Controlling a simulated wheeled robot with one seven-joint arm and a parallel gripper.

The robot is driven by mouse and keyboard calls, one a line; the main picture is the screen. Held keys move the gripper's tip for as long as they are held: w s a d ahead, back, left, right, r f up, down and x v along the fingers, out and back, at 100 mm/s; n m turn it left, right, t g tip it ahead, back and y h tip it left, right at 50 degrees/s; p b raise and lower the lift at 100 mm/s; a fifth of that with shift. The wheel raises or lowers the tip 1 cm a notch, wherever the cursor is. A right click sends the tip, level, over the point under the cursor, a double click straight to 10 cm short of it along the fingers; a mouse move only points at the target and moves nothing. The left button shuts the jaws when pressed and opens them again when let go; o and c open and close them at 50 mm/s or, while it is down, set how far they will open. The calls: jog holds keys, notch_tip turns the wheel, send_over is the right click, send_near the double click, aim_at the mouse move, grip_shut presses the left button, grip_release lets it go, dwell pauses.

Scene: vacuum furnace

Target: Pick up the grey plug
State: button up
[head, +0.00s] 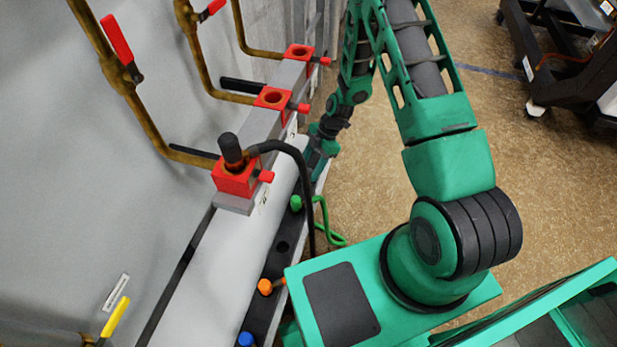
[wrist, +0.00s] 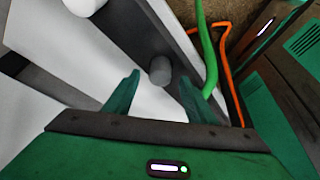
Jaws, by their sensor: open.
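The grey plug (wrist: 160,71) shows in the wrist view as a short grey cylinder at the dark strip (wrist: 140,32). My gripper (wrist: 160,82) is open, with one green finger to the left of the plug and one to the right, both nearer the camera in the picture. I cannot tell whether the fingers reach around the plug; nothing is gripped. In the head view my gripper (head: 313,163) is low beside the row of red sockets, partly hidden, and I cannot make out the grey plug there.
A green cable (wrist: 206,50) runs close to the right finger, with an orange cable (wrist: 229,70) beyond it. The dark strip also holds a green plug (head: 296,203), an orange plug (head: 265,287) and a blue plug (head: 245,339). A black plug (head: 232,148) stands in the nearest red socket (head: 236,180).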

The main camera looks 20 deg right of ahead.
jog(key=shift+a+f, duration=0.1)
jog(key=shift+f, duration=0.2)
grip_shut()
jog(key=shift+r, duration=0.1)
